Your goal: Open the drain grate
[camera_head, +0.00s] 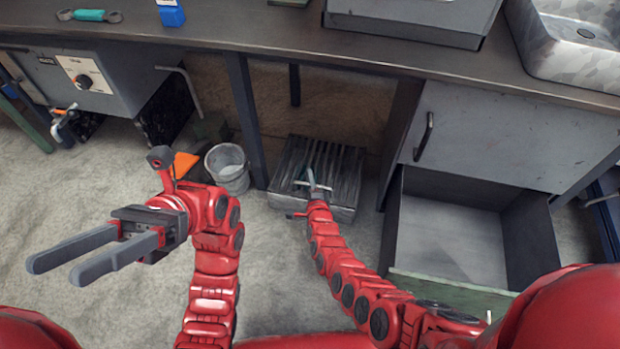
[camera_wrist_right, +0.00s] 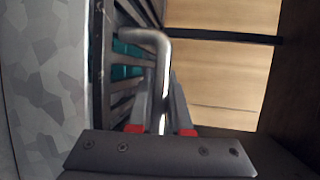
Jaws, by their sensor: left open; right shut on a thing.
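The drain grate (camera_head: 345,160) is a dark slatted metal cover on a low block on the floor, under the bench. Its slats also show at the left of the right wrist view (camera_wrist_right: 120,82), with something teal behind them. A bent grey metal handle (camera_wrist_right: 150,36) stands out from the slats. My right gripper (camera_head: 314,186) is at the front of the grate, shut on this handle; its fingers show around the bar in the wrist view (camera_wrist_right: 162,88). I cannot tell whether the grate is raised. My left gripper (camera_head: 52,272) is open and empty, well left of the grate.
A bench (camera_head: 290,40) spans above the grate, with a bench leg (camera_head: 244,115) close to its left. A grey bucket (camera_head: 228,168) stands left of that leg. An open drawer (camera_head: 455,235) is to the right.

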